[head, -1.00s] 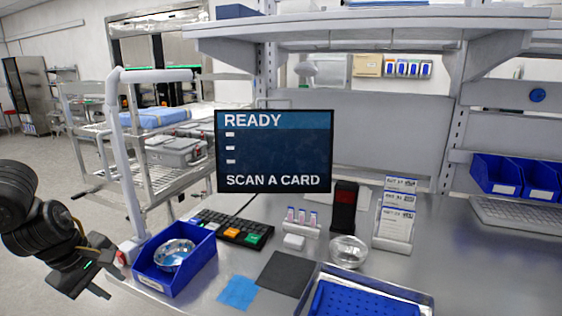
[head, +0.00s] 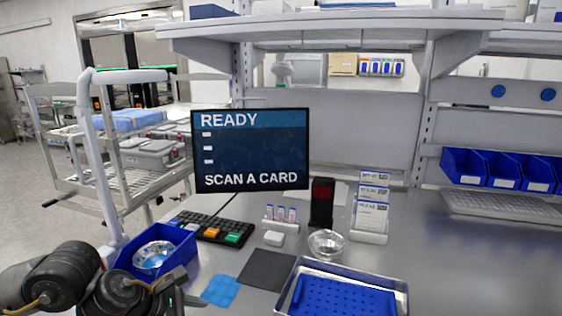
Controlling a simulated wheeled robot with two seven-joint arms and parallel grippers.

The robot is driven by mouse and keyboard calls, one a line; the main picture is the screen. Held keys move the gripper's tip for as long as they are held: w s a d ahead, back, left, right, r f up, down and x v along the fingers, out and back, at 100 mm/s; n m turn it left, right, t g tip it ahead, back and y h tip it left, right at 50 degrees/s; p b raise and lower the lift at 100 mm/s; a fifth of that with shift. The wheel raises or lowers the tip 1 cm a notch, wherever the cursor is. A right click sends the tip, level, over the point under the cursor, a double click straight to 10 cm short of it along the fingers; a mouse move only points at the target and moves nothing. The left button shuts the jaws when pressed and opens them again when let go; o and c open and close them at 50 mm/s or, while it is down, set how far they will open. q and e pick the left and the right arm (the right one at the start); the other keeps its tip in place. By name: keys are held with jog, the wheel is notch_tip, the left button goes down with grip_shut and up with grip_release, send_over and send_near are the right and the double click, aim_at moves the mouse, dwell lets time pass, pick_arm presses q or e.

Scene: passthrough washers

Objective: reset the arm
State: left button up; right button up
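My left arm comes in at the lower left of the head view. Its gripper (head: 178,292) is low in front of the blue bin (head: 185,262), close to the bin's front side; I cannot tell whether they touch or whether the fingers are apart. The bin holds a shiny round dish (head: 153,256). My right gripper is not in view. A screen (head: 250,150) reads "READY" and "SCAN A CARD".
A metal tray with a blue perforated insert (head: 340,297) lies at the front. A dark mat (head: 267,270), blue cloth (head: 221,290), glass bowl (head: 326,243), keypad (head: 212,228), black and red device (head: 321,202) and card rack (head: 371,210) stand nearby. The right table area is mostly clear.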

pick_arm(q)
jog(key=s+d+f+n+t+h, duration=0.2)
jog(key=s+d+n+t+h, duration=0.15)
jog(key=d+n, duration=1.1)
jog(key=s+a+f+n+y, duration=0.4)
jog(key=a+f+n, duration=0.25)
jog(key=n, duration=0.55)
jog(key=s+a+f+n+y, duration=0.4)
jog(key=a+f+n, duration=0.3)
jog(key=n, duration=0.6)
jog(key=s+a+f+n+g+y, duration=0.1)
jog(key=s+a+f+n+g, duration=0.3)
jog(key=s, duration=0.3)
jog(key=s+a+f+n+g+y, duration=0.1)
jog(key=s+a+f+n+g, duration=0.2)
jog(key=s+n, duration=0.35)
notch_tip(320, 180, down, 24)
jog(key=m, duration=0.1)
jog(key=s+a+f, duration=0.1)
jog(key=s+f, duration=0.7)
jog(key=s, duration=0.1)
jog(key=s+a+f+g, duration=0.1)
jog(key=s+a+f, duration=0.1)
jog(key=s+f, duration=0.7)
jog(key=shift+a+f, duration=0.2)
jog(key=shift+a, duration=0.1)
